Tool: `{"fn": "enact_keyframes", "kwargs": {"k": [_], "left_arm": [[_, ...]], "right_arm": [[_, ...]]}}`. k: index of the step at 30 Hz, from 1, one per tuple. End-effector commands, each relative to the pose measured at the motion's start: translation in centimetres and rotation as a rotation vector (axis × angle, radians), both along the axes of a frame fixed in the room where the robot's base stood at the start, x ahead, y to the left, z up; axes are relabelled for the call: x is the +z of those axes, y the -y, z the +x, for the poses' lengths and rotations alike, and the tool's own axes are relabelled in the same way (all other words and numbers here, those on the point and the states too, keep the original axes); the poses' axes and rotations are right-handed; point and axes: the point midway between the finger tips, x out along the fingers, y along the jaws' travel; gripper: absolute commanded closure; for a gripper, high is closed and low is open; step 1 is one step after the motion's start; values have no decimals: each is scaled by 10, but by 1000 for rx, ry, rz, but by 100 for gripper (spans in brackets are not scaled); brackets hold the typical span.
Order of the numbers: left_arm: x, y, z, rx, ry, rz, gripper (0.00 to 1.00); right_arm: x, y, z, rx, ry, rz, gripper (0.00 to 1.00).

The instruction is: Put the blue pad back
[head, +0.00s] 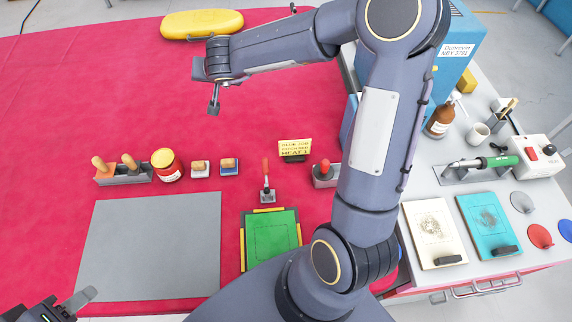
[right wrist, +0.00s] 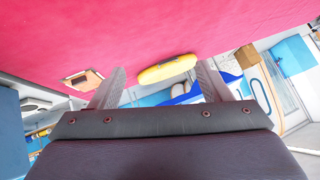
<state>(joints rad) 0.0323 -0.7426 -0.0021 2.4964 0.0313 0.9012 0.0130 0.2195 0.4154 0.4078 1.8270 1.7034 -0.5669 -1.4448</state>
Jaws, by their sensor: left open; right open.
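Which thing is the blue pad I cannot tell for certain. A small block with a blue base and tan top (head: 229,167) stands on the red table (head: 310,95), right of a similar pale-based block (head: 200,169). A flat blue disc (head: 567,230) lies at the right edge of the white bench. My left gripper (head: 78,302) is at the bottom left corner, open and partly cut off, by the grey mat's near left corner. My right gripper (head: 213,98) is over the far part of the red table; its fingers are apart and empty in the right wrist view (right wrist: 160,85).
A grey mat (head: 150,245) and a green board (head: 270,240) lie at the front. A tool holder (head: 125,177), red jar (head: 167,164) and yellow sign (head: 295,148) line up behind. The white bench (head: 450,190) holds a bottle, mug and discs. A yellow object (head: 202,23) lies far left.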

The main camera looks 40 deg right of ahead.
Motion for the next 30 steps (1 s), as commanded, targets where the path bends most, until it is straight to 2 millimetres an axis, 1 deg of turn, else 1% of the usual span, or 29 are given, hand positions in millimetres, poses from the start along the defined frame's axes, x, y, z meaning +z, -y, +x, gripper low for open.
{"fn": "enact_keyframes", "kwargs": {"k": [1,2,3,5,6,8,9,11,12,14,15,18,21,24,30], "left_arm": [[0,0,0,0,0,0,59],[0,0,0,0,0,0,59],[0,0,0,0,0,0,59],[0,0,0,0,0,0,59],[0,0,0,0,0,0,59],[0,0,0,0,0,0,59],[0,0,0,0,0,0,59],[0,0,0,0,0,0,59],[0,0,0,0,0,0,59],[0,0,0,0,0,0,59],[0,0,0,0,0,0,59],[0,0,0,0,0,0,59],[0,0,0,0,0,0,59],[0,0,0,0,0,0,59],[0,0,0,0,0,0,59]], "right_arm": [[41,0,-5,48,137,4,29],[60,-4,-10,85,203,15,29],[82,-9,-21,141,275,31,29],[109,-21,-43,234,348,58,29],[121,-28,-63,297,374,78,29],[130,-40,-96,391,378,105,29],[131,-45,-121,448,358,120,29],[124,-51,-161,517,300,140,29],[115,-53,-188,551,245,148,29],[98,-51,-226,579,152,155,29],[85,-48,-250,583,88,157,29],[57,-37,-297,564,-55,150,29],[37,-27,-328,529,-155,142,29],[27,-22,-342,506,-204,135,29],[25,-20,-344,501,-216,133,29]]}}
